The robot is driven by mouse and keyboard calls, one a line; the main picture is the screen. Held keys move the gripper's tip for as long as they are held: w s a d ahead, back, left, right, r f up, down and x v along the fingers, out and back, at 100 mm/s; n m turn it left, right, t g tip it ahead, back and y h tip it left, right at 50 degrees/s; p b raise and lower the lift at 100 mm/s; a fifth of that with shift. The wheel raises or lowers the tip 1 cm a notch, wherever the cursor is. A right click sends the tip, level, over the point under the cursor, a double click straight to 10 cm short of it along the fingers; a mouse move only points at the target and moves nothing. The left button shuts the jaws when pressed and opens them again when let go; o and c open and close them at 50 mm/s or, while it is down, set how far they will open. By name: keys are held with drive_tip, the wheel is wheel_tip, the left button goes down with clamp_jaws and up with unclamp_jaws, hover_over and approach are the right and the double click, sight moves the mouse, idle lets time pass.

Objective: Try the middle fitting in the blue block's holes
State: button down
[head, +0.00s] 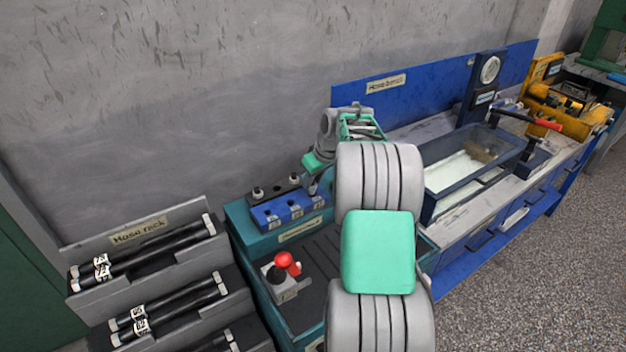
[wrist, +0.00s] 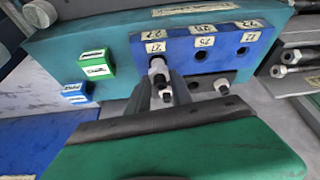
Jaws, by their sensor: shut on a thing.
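The blue block (head: 272,216) sits on the teal bench, with a row of labelled holes. My gripper (wrist: 160,88) is shut on a pale metal fitting (wrist: 158,68). The fitting's end is at the leftmost hole in the wrist view; I cannot tell how far it is inside. In the head view my gripper (head: 315,184) is at the block's right end, and the held fitting is mostly hidden. Other fittings (head: 258,193) (head: 294,178) stand on the dark rack behind the block.
A red-knobbed lever (head: 284,266) stands in front of the block. A hose rack (head: 150,255) with black hoses is at the left. A glass-walled tank (head: 470,168) is on the bench to the right. The grey wall is close behind the block.

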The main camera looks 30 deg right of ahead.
drive_tip(key=shift+f+b, duration=0.85)
drive_tip(key=shift+f, duration=0.35)
idle(0.5)
drive_tip(key=c, duration=1.1)
unclamp_jaws()
drive_tip(key=shift+o, duration=0.2)
drive_tip(key=v, duration=0.8)
drive_tip(key=shift+b, duration=0.35)
drive_tip(key=shift+a+f, duration=0.1)
drive_tip(key=shift+f, duration=0.05)
